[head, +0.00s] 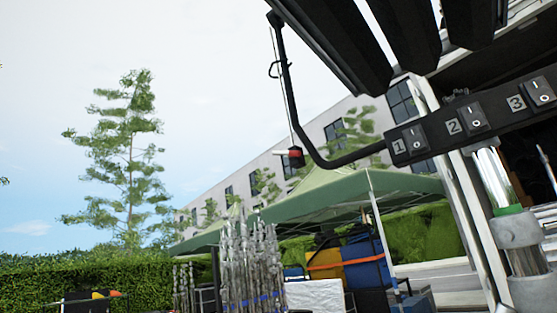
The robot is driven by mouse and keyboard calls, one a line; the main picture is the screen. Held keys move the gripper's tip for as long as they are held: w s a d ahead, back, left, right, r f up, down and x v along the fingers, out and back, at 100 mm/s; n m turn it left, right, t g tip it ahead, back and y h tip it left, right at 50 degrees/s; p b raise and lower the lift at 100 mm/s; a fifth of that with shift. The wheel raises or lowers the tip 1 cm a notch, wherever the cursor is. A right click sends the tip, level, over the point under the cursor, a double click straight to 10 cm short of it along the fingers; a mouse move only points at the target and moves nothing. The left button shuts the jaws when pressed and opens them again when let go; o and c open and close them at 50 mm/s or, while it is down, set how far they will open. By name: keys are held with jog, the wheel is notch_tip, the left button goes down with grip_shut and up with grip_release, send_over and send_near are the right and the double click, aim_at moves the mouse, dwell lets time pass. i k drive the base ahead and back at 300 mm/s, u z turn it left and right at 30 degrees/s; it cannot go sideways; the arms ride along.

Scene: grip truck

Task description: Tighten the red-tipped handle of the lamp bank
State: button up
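The lamp bank's black switch panel (470,118) runs up to the right, with rocker switches numbered 1, 2 and 3. A bent black tube (288,85) goes from the panel's left end to the upper left. Large dark slats (335,40), seemingly part of the lamp bank, fill the upper right. A metal stand post (490,175) with a green ring stands below the panel. My gripper is not visible.
A green canopy tent (320,205) stands behind, with several bundled metal stands (250,265) and blue and yellow cases (365,262) under or near it. A pale truck door frame (455,190) is close on the right. A hedge (90,278) lies left; open sky is above.

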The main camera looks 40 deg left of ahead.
aim_at(291, 154)
jog(key=k, duration=0.8)
jog(key=u, duration=0.7)
jog(key=i, duration=1)
jog(key=z, duration=0.05)
